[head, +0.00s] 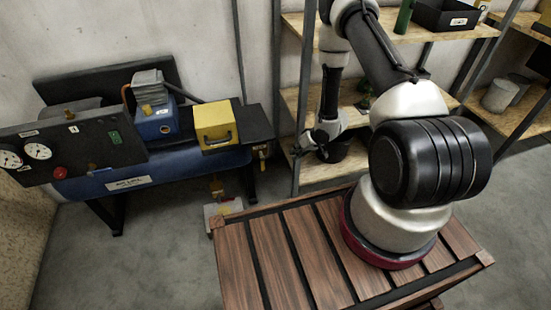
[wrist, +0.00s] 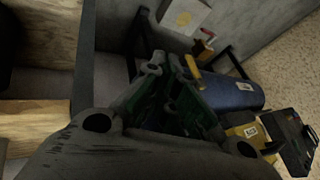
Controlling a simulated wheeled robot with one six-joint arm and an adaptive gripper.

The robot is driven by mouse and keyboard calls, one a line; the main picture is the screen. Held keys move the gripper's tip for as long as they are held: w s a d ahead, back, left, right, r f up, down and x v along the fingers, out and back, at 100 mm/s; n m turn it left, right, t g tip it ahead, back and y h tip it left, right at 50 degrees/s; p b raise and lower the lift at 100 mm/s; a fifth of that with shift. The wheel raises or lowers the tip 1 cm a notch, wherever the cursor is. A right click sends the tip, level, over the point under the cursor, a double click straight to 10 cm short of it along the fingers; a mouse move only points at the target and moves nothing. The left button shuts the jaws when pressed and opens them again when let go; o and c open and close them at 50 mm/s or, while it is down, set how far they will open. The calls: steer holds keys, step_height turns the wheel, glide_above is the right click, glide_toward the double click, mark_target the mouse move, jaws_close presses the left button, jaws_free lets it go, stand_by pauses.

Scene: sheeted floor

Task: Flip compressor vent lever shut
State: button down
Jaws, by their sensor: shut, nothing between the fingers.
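The compressor has a blue tank (head: 150,176) on dark legs at the left of the head view. In the wrist view the tank (wrist: 232,92) lies right of my fingers. A small brass-yellow fitting (head: 262,153) sits at the tank's right end. A yellow lever-like piece (wrist: 192,67) shows by the tank's end in the wrist view, just beyond my fingertips; I cannot tell contact or its exact position. My gripper (head: 321,141) hangs by the shelf, right of the compressor and apart from it. Its fingers (wrist: 172,78) are shut and empty.
A yellow box (head: 215,124) sits on the compressor's top. A dark panel with gauges and a red knob (head: 60,173) is at its left. A pale box (head: 223,210) stands on the floor below the tank's right end. Wooden shelves (head: 350,95) stand close behind my arm.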

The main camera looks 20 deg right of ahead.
mark_target(262, 161)
steer(key=shift+w+a+r+m+t+y, duration=0.3)
steer(key=shift+w+a+r+t, duration=0.15)
steer(key=shift+w+r, duration=0.2)
steer(key=shift+a+f, duration=0.1)
steer(key=w+a+f, duration=0.3)
steer(key=a+f, duration=0.5)
steer(key=shift+w+a, duration=0.35)
